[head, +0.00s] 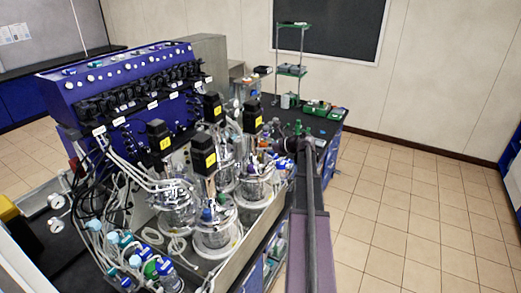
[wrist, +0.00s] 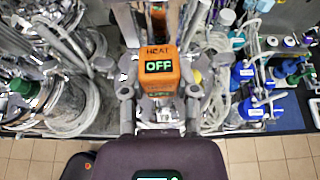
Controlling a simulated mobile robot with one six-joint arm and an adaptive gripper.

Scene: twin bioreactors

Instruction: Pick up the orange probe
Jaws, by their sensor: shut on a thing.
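The orange probe (wrist: 160,68) shows in the middle of the wrist view as an orange block marked "HEAT" with a green "OFF" display. My gripper (wrist: 160,98) is shut on it, with one grey finger at each side of the block. The lower end of the probe is hidden behind the block and the gripper. In the head view my dark arm reaches away along the right side of the bench, and I cannot make out the probe there.
Glass vessels (head: 213,222) with black-topped motors stand left of my arm, before a blue control unit (head: 120,85). In the wrist view, tubing and blue-capped bottles (wrist: 245,75) crowd the right. Tiled floor (head: 400,215) is clear on the right.

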